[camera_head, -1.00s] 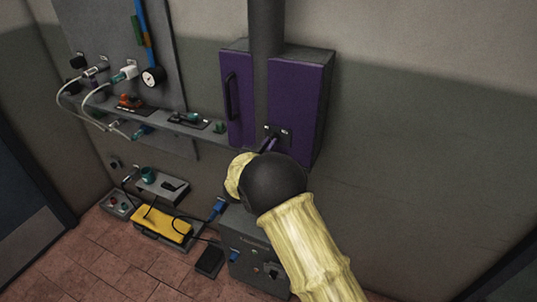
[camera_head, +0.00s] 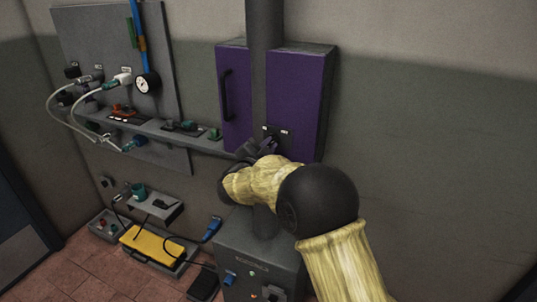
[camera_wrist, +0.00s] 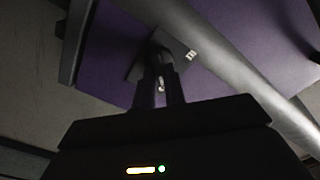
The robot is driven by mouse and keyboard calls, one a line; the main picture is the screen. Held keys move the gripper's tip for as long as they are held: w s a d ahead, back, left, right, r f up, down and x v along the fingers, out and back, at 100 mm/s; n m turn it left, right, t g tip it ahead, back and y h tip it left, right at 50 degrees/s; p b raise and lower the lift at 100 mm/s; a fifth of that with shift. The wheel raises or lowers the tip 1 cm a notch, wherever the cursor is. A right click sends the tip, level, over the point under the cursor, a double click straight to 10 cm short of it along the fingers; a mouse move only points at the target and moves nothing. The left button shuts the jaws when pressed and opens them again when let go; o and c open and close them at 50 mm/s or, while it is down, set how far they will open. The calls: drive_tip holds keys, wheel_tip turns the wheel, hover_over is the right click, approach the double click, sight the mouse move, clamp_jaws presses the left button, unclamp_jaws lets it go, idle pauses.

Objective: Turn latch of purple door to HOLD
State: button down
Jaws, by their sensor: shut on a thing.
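The purple door (camera_head: 235,95) belongs to a purple cabinet on the wall, behind a grey vertical column. A dark handle stands at the door's left side. The latch sits low on the cabinet on a dark plate with small white labels; in the wrist view it is a dark knob (camera_wrist: 160,42). My gripper (camera_wrist: 160,85) is shut on the latch, its two fingers close together around it. In the head view my gripper (camera_head: 264,146) is at the cabinet's lower edge, partly hidden by my arm. The label lettering is too small to read, so I cannot tell the latch setting.
Below are a yellow box (camera_head: 152,246) and a grey control box (camera_head: 262,255) under my arm. The wall right of the cabinet is clear.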

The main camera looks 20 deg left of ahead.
drive_tip(key=shift+m, duration=0.4)
drive_tip(key=c, duration=1.5)
unclamp_jaws()
drive_tip(key=shift+o, duration=0.2)
drive_tip(key=s+a+b, duration=0.1)
drive_tip(key=s, duration=1.6)
drive_tip(key=shift+s+a+b, duration=0.15)
drive_tip(key=shift+s+b, duration=0.05)
drive_tip(key=shift+b, duration=0.2)
